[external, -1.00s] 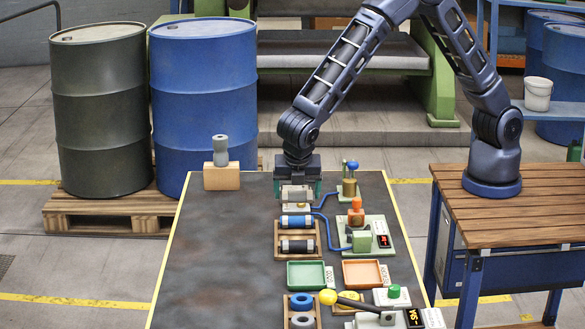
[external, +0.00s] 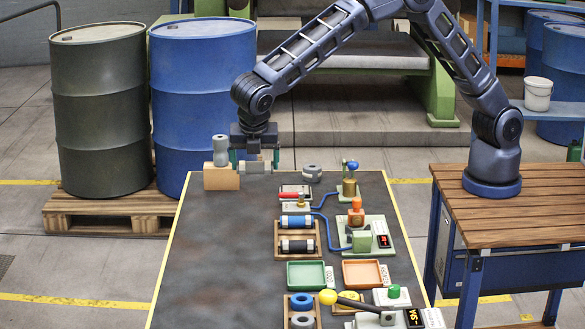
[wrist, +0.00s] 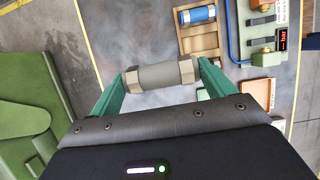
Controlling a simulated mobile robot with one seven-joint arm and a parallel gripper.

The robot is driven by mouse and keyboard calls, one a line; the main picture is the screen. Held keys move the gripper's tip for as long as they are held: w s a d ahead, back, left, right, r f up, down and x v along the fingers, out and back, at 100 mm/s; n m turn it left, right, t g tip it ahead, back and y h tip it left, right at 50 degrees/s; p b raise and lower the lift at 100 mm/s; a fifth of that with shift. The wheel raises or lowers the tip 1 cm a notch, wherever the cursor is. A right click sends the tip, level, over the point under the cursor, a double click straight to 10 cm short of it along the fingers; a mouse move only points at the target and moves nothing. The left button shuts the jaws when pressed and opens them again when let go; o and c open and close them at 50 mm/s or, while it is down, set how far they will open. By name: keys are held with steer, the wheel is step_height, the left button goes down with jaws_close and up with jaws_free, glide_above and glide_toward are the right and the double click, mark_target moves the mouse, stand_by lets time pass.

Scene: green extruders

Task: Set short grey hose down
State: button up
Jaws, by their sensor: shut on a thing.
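My gripper (external: 254,162) is shut on the short grey hose (wrist: 168,76), a grey cylinder with metal fittings at both ends. In the wrist view the green fingers press on its two ends. In the external view the hose (external: 255,167) hangs level, just right of a wooden block (external: 221,181) at the bench's far left. A grey spool-shaped piece (external: 220,150) stands on that block. The gap between the hose and the bench top cannot be judged.
A wooden rack (external: 277,240) holds a blue hose (external: 297,221) and a black hose (external: 297,245). A red-handled fixture (external: 290,195) and grey rings (external: 312,172) lie right of my gripper. Green (external: 306,274) and orange (external: 366,272) trays are empty. The bench's left side (external: 225,260) is clear.

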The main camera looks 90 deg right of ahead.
steer(key=w+a, duration=0.2)
steer(key=w, duration=0.6)
step_height(320, 180, down, 21)
steer(key=shift+a+r, duration=0.1)
steer(key=shift+r, duration=0.1)
steer(key=o, duration=0.9)
steer(key=shift+f, duration=0.1)
steer(key=v, duration=1.2)
